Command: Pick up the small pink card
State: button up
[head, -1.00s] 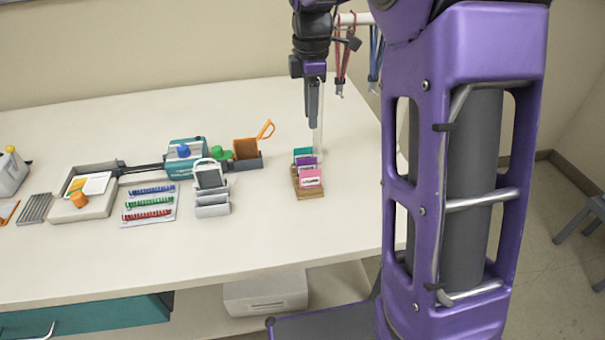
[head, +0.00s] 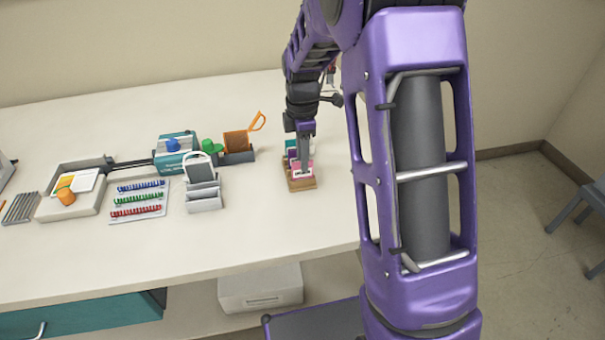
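The small pink card (head: 295,166) stands at the front of a wooden card holder (head: 302,185) on the table. A purple card and a teal card (head: 291,144) stand behind it in the same holder. My gripper (head: 305,166) points down over the holder, and its tip overlaps the pink card in the head view. The finger hides the middle of the card and most of the purple one. I cannot tell whether the fingers are apart or closed, or whether they touch the card.
Left of the holder are a grey stand (head: 203,190), an orange-brown bin (head: 238,143), a teal device (head: 176,155), a board of coloured combs (head: 139,202) and a grey tray (head: 66,205). The table front around the holder is clear.

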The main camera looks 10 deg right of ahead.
notch_tip(320, 180, down, 2)
jog(key=shift+f, duration=0.2)
grip_shut()
